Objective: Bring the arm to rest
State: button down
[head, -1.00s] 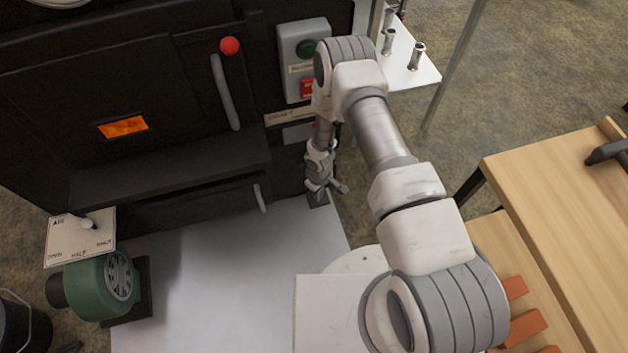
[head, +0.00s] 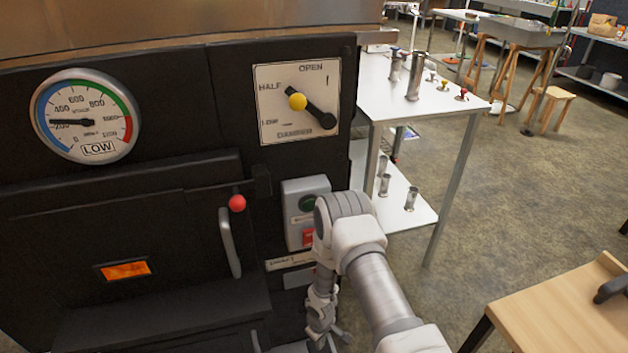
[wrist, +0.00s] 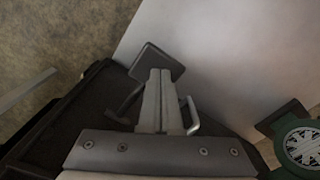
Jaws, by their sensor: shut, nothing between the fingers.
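My gripper (head: 328,338) hangs low in front of the right side of the black evaporator front (head: 190,225), under the switch box, near the bottom edge of the head view. In the wrist view my gripper (wrist: 160,75) has its two fingers together, with nothing between them. A dark square plate (wrist: 157,58) shows just beyond the fingertips; I cannot tell whether they touch it. My arm bends down from an elbow beside the switch box.
The switch box (head: 306,212) is close to my arm. A door handle with a red ball (head: 237,203) is left of it. A metal shelf table (head: 425,100) stands behind; a wooden table (head: 560,310) is at right. A green blower (wrist: 302,145) shows in the wrist view.

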jog(key=w+d+r+m+t, duration=0.1)
jog(key=w+d+r, duration=0.15)
jog(key=r, duration=0.95)
jog(key=w+d+r+m+t+h, duration=0.1)
jog(key=w+d+r+m, duration=0.15)
jog(key=r, duration=0.95)
jog(key=w+d+r+m+t, duration=0.1)
jog(key=w+d+r, duration=0.15)
jog(key=r, duration=0.85)
jog(key=s+d+r+m, duration=0.1)
jog(key=s+r, duration=0.2)
jog(key=r, duration=0.3)
jog(key=s+d+r+m+t, duration=0.1)
jog(key=s+d+r, duration=0.15)
jog(key=r, duration=0.35)
jog(key=s+r, duration=0.3)
jog(key=r, duration=0.3)
jog(key=s+r+m+t, duration=0.1)
jog(key=s+r, duration=0.2)
jog(key=s, duration=0.3)
jog(key=s+d+r+m+y, duration=0.1)
jog(key=s+r, duration=0.1)
jog(key=s, duration=0.3)
jog(key=s+r+m+t, duration=0.1)
jog(key=s+r, duration=0.2)
jog(key=s, duration=0.3)
notch_tip(320, 180, up, 22)
jog(key=p, duration=2.2)
jog(key=shift+w+p, duration=0.3)
jog(key=shift+p, duration=0.1)
